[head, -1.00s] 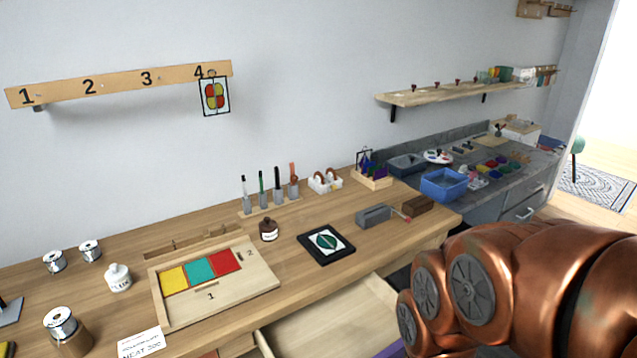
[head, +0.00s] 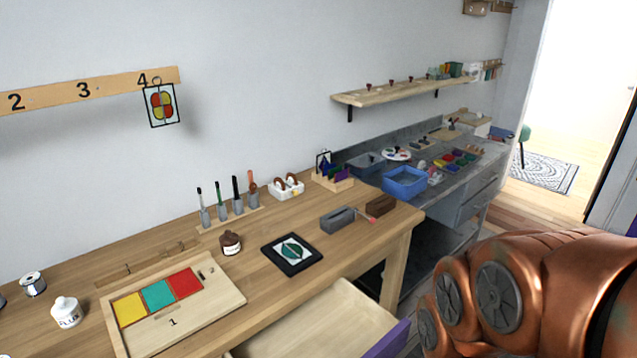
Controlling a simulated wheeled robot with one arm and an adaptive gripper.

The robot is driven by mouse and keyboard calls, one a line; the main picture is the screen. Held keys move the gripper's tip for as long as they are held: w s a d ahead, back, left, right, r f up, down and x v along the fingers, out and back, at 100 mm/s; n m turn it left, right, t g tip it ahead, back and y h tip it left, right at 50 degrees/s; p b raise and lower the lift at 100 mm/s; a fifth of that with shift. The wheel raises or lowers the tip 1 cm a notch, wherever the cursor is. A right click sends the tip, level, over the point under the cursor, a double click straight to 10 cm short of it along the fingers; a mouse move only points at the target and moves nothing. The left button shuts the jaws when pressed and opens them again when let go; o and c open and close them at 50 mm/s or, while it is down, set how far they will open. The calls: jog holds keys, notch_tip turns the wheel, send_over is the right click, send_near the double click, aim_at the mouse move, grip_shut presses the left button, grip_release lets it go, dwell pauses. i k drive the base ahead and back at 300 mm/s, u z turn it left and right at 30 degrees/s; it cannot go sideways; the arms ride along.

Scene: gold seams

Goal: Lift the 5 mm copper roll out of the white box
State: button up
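The white box (head: 287,189) stands on the wooden workbench near its back edge, right of the row of upright tools. Copper-brown rolls (head: 291,181) stand in it, side by side. They are too small here for me to read their widths. My copper-coloured arm fills the lower right of the head view. My gripper is outside the view, so its opening cannot be seen.
An open drawer (head: 318,326) juts from the bench front. A blue tub (head: 404,183) sits on the grey counter beyond.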

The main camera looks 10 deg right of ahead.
aim_at(280, 183)
jog(key=z, duration=1.35)
jog(key=i, duration=3)
jog(key=u, duration=4.2)
jog(key=i, duration=0.5)
jog(key=z, duration=0.1)
